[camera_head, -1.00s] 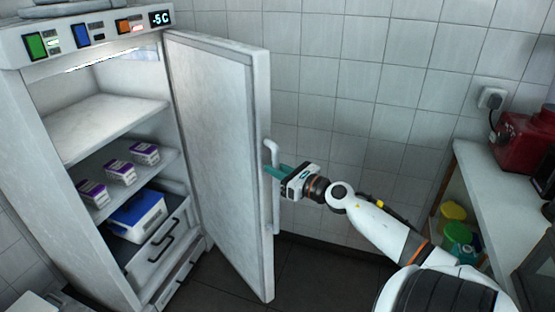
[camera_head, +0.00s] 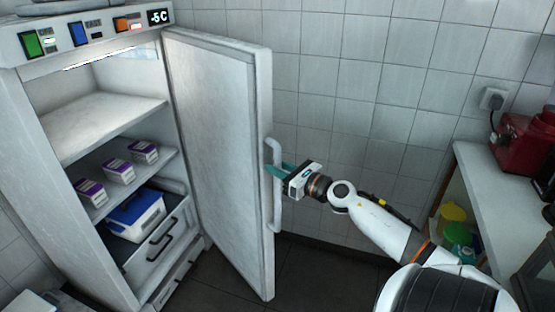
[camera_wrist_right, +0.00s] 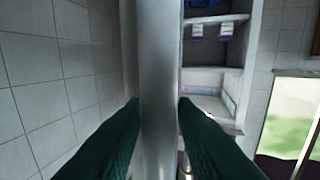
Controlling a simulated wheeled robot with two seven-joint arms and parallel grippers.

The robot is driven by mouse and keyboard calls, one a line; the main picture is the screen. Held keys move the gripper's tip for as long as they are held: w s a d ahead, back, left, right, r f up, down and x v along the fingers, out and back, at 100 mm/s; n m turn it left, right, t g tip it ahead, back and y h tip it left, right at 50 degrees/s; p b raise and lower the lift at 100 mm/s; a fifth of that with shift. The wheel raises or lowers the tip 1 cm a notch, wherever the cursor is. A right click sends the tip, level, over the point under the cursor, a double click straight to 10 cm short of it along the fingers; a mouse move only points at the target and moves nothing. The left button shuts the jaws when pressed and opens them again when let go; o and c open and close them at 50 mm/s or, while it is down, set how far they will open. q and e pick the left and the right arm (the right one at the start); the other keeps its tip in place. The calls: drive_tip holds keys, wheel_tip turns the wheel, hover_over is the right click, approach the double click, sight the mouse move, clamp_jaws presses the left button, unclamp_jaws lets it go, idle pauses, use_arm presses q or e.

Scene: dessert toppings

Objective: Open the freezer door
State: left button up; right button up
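The upright freezer (camera_head: 20,90) stands at the left of the head view. Its white door (camera_head: 218,150) is swung wide open, so the shelves show. A white vertical bar handle (camera_head: 276,200) runs along the door's free edge. My right gripper (camera_head: 278,170) is at the upper part of this handle. In the right wrist view, the two dark green fingers (camera_wrist_right: 160,108) flank a white upright bar, which fills the gap between them; the gripper looks shut on the handle. My left gripper is not in view.
Inside the freezer are several purple-and-white boxes (camera_head: 118,172) and a blue-and-white container (camera_head: 137,214). A white counter (camera_head: 500,190) with a red appliance (camera_head: 525,140) stands at the right. A tiled wall is behind the door. Dark floor lies clear below the handle.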

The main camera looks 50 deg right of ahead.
drive_tip(key=s, duration=0.7)
drive_tip(key=shift+d+b, duration=0.25)
drive_tip(key=shift+b, duration=0.15)
drive_tip(key=shift+f, duration=0.15)
